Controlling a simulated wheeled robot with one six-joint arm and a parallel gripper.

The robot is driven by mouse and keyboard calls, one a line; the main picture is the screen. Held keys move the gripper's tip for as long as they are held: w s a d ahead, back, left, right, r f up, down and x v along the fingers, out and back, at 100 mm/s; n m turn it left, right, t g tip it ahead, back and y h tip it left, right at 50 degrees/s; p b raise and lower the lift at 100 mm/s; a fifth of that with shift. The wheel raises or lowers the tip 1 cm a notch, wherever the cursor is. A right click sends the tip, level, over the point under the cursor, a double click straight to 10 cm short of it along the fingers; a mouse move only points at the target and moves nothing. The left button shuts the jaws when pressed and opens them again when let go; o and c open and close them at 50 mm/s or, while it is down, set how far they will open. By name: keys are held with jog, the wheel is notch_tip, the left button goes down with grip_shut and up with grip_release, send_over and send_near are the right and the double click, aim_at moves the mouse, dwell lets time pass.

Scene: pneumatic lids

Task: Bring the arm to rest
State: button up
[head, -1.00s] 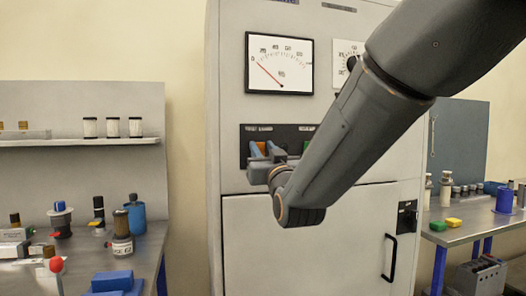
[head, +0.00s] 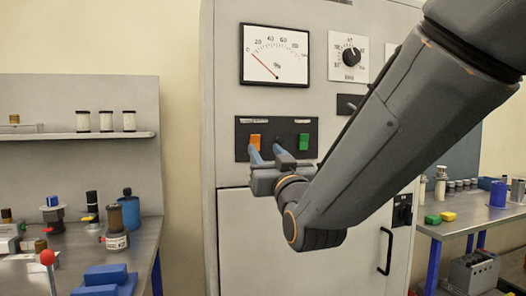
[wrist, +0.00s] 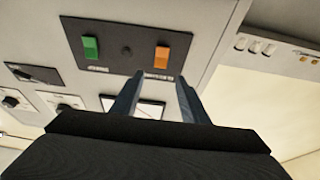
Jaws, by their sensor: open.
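My gripper (head: 266,156) is in front of the grey cabinet (head: 228,200), just below the orange rocker switch (head: 255,141) on the dark panel (head: 286,125). Its two blue-grey fingers are apart with nothing between them. In the wrist view my gripper (wrist: 157,96) also shows open and empty, with the orange switch (wrist: 162,54) beyond the fingertips and the green switch (wrist: 90,48) to the left. I cannot tell the exact gap between the fingers and the panel. My arm reaches in from the upper right.
A gauge (head: 275,55) and a dial (head: 350,56) sit above the panel. The cabinet's lower door has a black handle (head: 387,251). A cluttered bench (head: 148,240) stands at left, another bench (head: 462,226) at right. Space before the door's left part looks clear.

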dwell(0.3)
jog(key=s+d+f+m+g+h+p, duration=0.15)
jog(key=d+f+g, duration=0.3)
jog(key=f, duration=0.65)
jog(key=s+d+f+g+h, duration=0.1)
jog(key=d+f+g+h, duration=0.3)
jog(key=f, duration=0.7)
jog(key=s+d+f+g, duration=0.3)
jog(key=s+f+g, duration=0.1)
jog(key=s, duration=0.3)
jog(key=s+d+f+m+g+p, duration=0.1)
jog(key=s+d+f+g, duration=0.2)
jog(key=s, duration=0.5)
jog(key=s+d+f+g+p, duration=0.1)
jog(key=s+d+f+g, duration=0.2)
jog(key=s+f+g, duration=0.2)
jog(key=s+f, duration=0.1)
jog(key=s, duration=0.2)
jog(key=shift+f+m, duration=0.3)
jog(key=shift+m, duration=0.05)
jog(key=shift+d+g+h, duration=0.1)
jog(key=shift+g+h, duration=0.15)
